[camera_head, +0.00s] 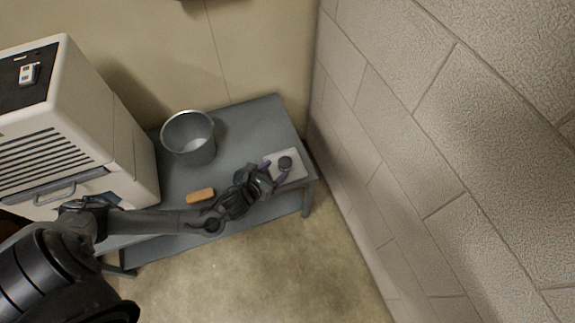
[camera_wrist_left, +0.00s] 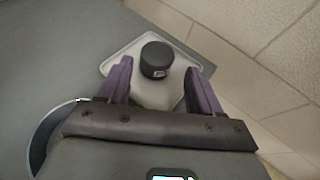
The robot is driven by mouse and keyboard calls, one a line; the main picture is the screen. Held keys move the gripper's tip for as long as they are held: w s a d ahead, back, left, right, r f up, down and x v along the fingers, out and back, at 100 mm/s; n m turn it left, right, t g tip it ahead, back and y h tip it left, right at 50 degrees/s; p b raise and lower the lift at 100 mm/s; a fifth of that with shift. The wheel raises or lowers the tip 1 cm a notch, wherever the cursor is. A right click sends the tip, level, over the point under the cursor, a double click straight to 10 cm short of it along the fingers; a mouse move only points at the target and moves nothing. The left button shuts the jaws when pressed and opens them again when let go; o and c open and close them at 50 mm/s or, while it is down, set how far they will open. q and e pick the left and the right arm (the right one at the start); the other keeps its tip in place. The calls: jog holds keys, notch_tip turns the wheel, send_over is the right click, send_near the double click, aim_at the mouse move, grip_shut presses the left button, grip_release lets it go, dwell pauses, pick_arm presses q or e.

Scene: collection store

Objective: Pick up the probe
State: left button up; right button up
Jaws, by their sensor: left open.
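A short black cylinder (camera_head: 285,163), the likely probe, stands upright on a pale square tray (camera_head: 296,177) at the right end of the grey bench. In the left wrist view the cylinder (camera_wrist_left: 154,62) has a small light label on its side, and the tray (camera_wrist_left: 112,67) lies under it. My left gripper (camera_head: 274,172) is open, its purple fingers pointing at the cylinder. In the wrist view the fingers stand apart on either side of the tray's near part, with the cylinder just beyond and between their tips. Contact with it does not show. My right gripper is not in view.
A grey bucket (camera_head: 190,139) stands on the bench (camera_head: 245,124) behind my arm. An orange-brown block (camera_head: 200,195) lies near the front edge. A block wall (camera_head: 400,150) rises close at right.

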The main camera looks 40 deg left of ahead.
aim_at(283, 163)
pick_arm(q)
jog(key=b+x, duration=0.1)
jog(key=x, duration=0.3)
jog(key=b+x, duration=0.2)
jog(key=x, duration=0.2)
jog(key=shift+a+f, duration=0.15)
jog(key=shift+f, duration=0.05)
jog(key=shift+w+f+b, duration=0.1)
jog(key=shift+w+b, duration=0.2)
jog(key=shift+w, duration=0.25)
jog(key=shift+s, duration=0.1)
jog(key=c, duration=0.7)
